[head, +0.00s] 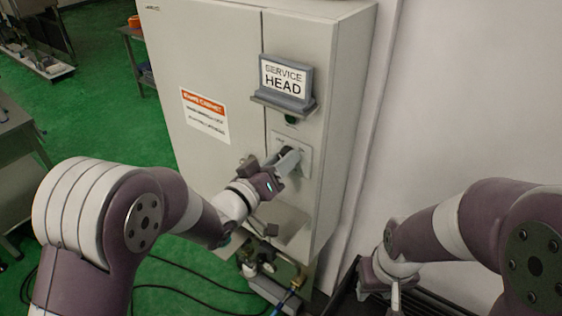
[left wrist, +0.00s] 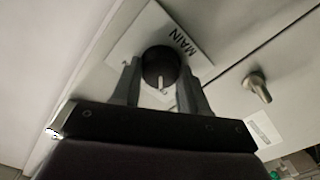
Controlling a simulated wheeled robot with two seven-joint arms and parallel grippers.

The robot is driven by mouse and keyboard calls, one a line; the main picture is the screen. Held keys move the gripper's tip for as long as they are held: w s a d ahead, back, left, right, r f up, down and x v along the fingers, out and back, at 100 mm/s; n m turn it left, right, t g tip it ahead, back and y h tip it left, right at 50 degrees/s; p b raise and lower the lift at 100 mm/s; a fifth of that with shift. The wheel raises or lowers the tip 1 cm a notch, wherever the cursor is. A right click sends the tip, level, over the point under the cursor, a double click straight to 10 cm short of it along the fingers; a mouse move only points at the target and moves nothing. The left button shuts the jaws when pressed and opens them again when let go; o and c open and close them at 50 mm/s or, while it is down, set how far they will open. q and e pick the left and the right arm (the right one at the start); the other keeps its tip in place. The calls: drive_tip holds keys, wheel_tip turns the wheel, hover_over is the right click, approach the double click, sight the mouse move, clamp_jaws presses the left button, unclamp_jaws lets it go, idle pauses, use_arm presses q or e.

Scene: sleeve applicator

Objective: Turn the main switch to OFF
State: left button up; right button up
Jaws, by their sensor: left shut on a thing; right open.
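The main switch is a round black knob (left wrist: 160,68) with a pale pointer mark, on a light plate lettered MAIN (left wrist: 185,42) in the left wrist view. In the head view the plate (head: 305,150) is on the cabinet front, below the SERVICE HEAD sign. My left gripper (head: 288,158) reaches the knob and largely hides it there. In the left wrist view my left gripper (left wrist: 160,85) has one finger on each side of the knob and is shut on it. No OFF mark is readable. My right gripper (head: 385,295) is open, low at the right, away from the cabinet.
The grey cabinet (head: 205,45) has an orange-topped label (head: 205,112) and a SERVICE HEAD sign (head: 285,80) on a small ledge. A door handle (left wrist: 257,86) shows beside the switch. A small shelf (head: 283,222) juts out below. Black cables (head: 190,290) lie on the green floor.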

use_arm(q)
drive_tip(key=shift+w+r, duration=0.1)
drive_tip(key=shift+r, duration=0.2)
drive_tip(key=o, duration=1.1)
drive_tip(key=shift+c, duration=0.2)
drive_tip(key=shift+a+f, duration=0.1)
drive_tip(key=shift+f, duration=0.05)
drive_tip(key=b+v, duration=0.3)
drive_tip(key=v, duration=0.9)
drive_tip(key=shift+s+a, duration=0.15)
drive_tip(key=shift+s, duration=0.2)
